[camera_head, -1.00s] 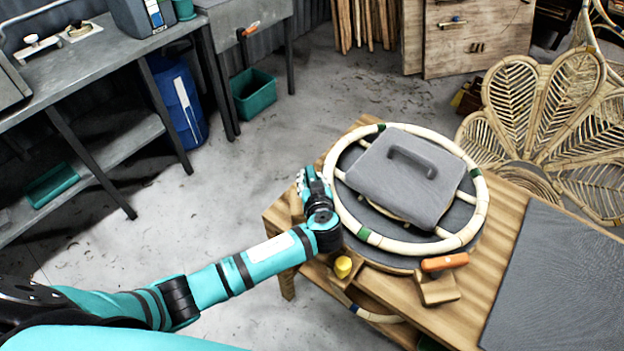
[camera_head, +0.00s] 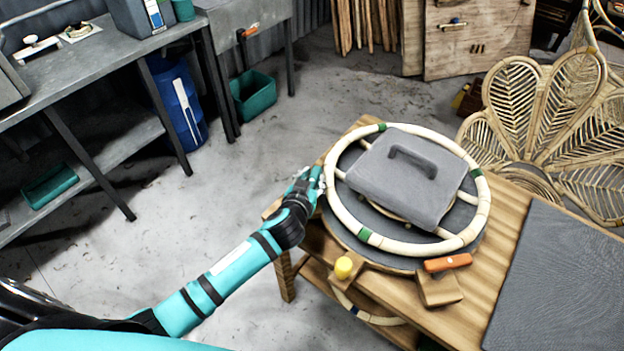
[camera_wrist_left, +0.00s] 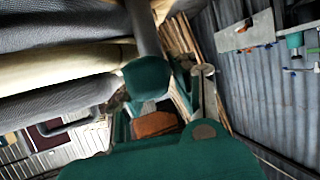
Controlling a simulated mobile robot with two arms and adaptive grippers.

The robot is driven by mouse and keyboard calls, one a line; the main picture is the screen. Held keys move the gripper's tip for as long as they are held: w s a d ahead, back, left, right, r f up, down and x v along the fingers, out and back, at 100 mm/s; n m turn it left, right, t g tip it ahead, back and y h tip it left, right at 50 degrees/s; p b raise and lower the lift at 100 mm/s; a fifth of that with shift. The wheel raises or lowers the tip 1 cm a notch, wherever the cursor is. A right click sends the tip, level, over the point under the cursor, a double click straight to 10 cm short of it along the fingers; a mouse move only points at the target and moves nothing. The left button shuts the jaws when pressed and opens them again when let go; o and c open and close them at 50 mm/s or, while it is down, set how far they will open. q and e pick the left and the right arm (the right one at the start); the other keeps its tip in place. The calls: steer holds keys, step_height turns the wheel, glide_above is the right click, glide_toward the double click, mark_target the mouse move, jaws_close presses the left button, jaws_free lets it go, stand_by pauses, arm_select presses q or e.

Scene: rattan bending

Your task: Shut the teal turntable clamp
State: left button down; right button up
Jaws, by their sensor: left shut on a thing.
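My left gripper (camera_head: 316,182) is at the left edge of the round turntable (camera_head: 338,232), next to the rattan hoop. In the left wrist view, a teal block on a dark grey bar, which looks like the teal clamp (camera_wrist_left: 147,78), sits between the fingers. The gripper is shut on it; the exact contact is partly hidden. In the head view the clamp cannot be told apart from the teal gripper. The pale hoop with green bands (camera_head: 333,205) lies on the turntable, and a grey handled weight (camera_head: 400,190) rests over its middle. My right gripper is not in view.
A yellow knob (camera_head: 343,267) stands at the turntable's front left. An orange handle (camera_head: 447,262) lies on a wooden block (camera_head: 438,290) at the front. A dark grey mat (camera_head: 565,280) covers the bench's right side. Open floor lies left of the bench.

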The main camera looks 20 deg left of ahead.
arm_select(q)
steer(key=m+h+p, duration=0.3)
steer(key=h, duration=0.1)
steer(key=shift+a+r+m+g, duration=0.25)
steer(key=shift+m+g, duration=0.15)
steer(key=m+g+h, duration=0.1)
steer(key=m+h, duration=0.1)
steer(key=shift+w+f+h, duration=0.1)
steer(key=shift+w+h, duration=0.05)
steer(key=shift+h, duration=0.15)
steer(key=m+g+h, duration=0.1)
steer(key=m+h, duration=0.1)
steer(key=m, duration=0.1)
steer(key=shift+g+h, duration=0.4)
steer(key=m+g+h+b, duration=0.2)
steer(key=m+g, duration=0.1)
steer(key=shift+d+f+m, duration=0.15)
steer(key=shift+f+m, duration=0.05)
steer(key=shift+m, duration=0.1)
steer(key=shift+m+g+h, duration=0.3)
steer(key=shift+g+h, duration=0.1)
steer(key=shift+g, duration=0.2)
steer(key=shift+s+b, duration=0.2)
steer(key=shift+b, duration=0.1)
steer(key=c, duration=1.1)
jaws_free()
steer(key=shift+d, duration=0.1)
